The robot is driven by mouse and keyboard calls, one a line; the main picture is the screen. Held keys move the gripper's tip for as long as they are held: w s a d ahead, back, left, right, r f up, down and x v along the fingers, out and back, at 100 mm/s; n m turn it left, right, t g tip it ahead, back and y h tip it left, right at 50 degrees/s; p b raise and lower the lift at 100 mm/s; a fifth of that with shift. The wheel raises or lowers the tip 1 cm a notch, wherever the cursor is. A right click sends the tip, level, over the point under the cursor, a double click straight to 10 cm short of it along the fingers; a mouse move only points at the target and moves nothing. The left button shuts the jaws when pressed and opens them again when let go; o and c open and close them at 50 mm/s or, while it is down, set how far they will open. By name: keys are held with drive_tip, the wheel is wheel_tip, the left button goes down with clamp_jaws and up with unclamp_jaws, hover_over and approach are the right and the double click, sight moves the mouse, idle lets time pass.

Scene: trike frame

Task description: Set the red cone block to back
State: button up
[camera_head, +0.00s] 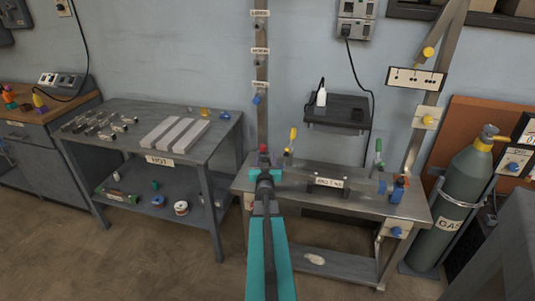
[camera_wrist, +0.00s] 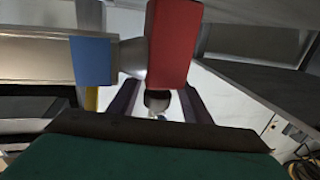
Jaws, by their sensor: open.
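In the head view a red block (camera_head: 263,149) shows just past the end of my arm, at the left end of the workbench fixture. My gripper (camera_head: 264,173) is there and partly hides it. The wrist view shows a red block (camera_wrist: 174,45) close up, standing upright ahead of my gripper (camera_wrist: 159,102). The jaws are open, one finger on each side below the block. A dark round end (camera_wrist: 157,100) lies between the fingers, and I cannot tell whether they touch it.
The fixture runs along the bench (camera_head: 410,207), with a yellow-handled clamp (camera_head: 292,139) near my gripper and a green-handled one (camera_head: 378,150) farther right. More red and blue parts (camera_head: 398,188) sit at its right end. A gas cylinder (camera_head: 462,200) stands right. A grey table (camera_head: 100,140) stands left.

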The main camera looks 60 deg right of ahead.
drive_tip(key=shift+w+d, duration=0.3)
drive_tip(key=shift+d, duration=0.2)
drive_tip(key=shift+c, duration=0.4)
clamp_jaws()
